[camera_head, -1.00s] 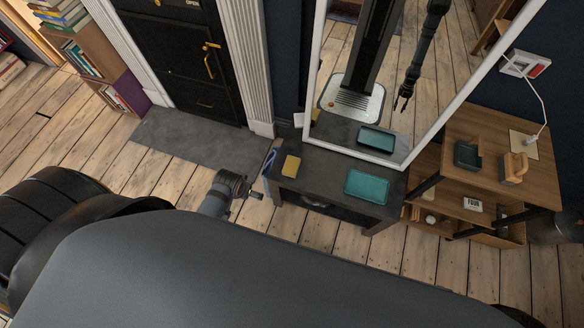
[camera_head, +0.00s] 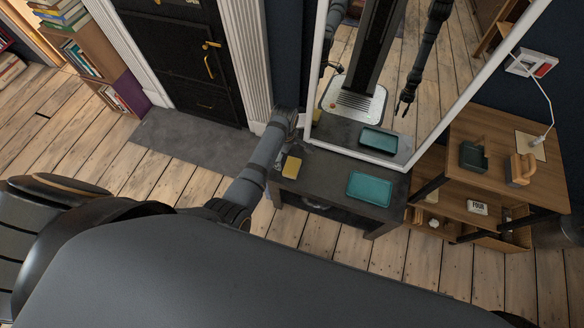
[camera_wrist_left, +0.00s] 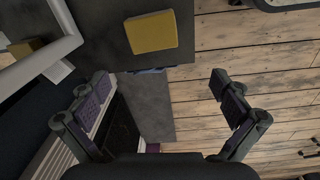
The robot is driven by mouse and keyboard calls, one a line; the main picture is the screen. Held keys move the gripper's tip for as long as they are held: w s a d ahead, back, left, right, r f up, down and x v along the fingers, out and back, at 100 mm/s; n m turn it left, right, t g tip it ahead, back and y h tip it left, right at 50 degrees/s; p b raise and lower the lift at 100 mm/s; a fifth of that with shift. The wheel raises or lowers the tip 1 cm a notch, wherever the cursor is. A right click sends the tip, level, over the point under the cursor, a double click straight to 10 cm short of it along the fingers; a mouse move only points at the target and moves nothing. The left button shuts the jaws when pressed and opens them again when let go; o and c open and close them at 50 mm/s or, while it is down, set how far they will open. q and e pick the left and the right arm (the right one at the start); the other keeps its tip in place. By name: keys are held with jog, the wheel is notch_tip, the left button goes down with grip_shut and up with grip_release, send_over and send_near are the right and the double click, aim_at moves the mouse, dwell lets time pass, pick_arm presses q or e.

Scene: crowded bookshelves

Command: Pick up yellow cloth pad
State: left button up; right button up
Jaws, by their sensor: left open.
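The yellow cloth pad (camera_head: 292,167) lies flat on the left end of a low dark table (camera_head: 330,178), in front of the mirror. It also shows in the left wrist view (camera_wrist_left: 151,34), at the top, near the table's edge. My left gripper (camera_wrist_left: 160,84) is open and empty, its fingers wide apart; the pad is beyond the fingertips and apart from them. In the head view my left arm reaches up beside the table's left end, with its wrist above and just left of the pad. My right gripper shows directly in no view.
A teal tray (camera_head: 369,189) lies on the table's right part. A large white-framed mirror (camera_head: 405,166) rises behind the table and reflects my arms and column. A wooden shelf unit (camera_head: 497,130) stands at right. A grey mat (camera_head: 185,140) lies before the black door.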

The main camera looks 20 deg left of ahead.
pick_arm(q)
jog(key=w+d+n, duration=0.2)
jog(key=d, duration=0.1)
jog(key=b, duration=0.6)
send_over(292, 166)
jog(key=f, duration=0.4)
jog(key=d+f, duration=0.1)
jog(key=f, duration=0.1)
jog(key=shift+w, duration=0.1)
jog(key=shift+a+r, duration=0.1)
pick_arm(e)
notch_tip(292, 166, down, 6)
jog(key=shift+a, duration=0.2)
pick_arm(q)
jog(key=f+b, duration=0.2)
jog(key=b, duration=0.1)
jog(key=shift+a+f, duration=0.25)
notch_tip(292, 166, down, 3)
jog(key=b, duration=0.3)
jog(key=shift+a+r, duration=0.15)
jog(key=shift+r, duration=0.05)
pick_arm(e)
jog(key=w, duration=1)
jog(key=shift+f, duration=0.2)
pick_arm(q)
jog(key=shift+c, duration=0.3)
jog(key=shift+s, duration=0.2)
jog(key=c, duration=0.9)
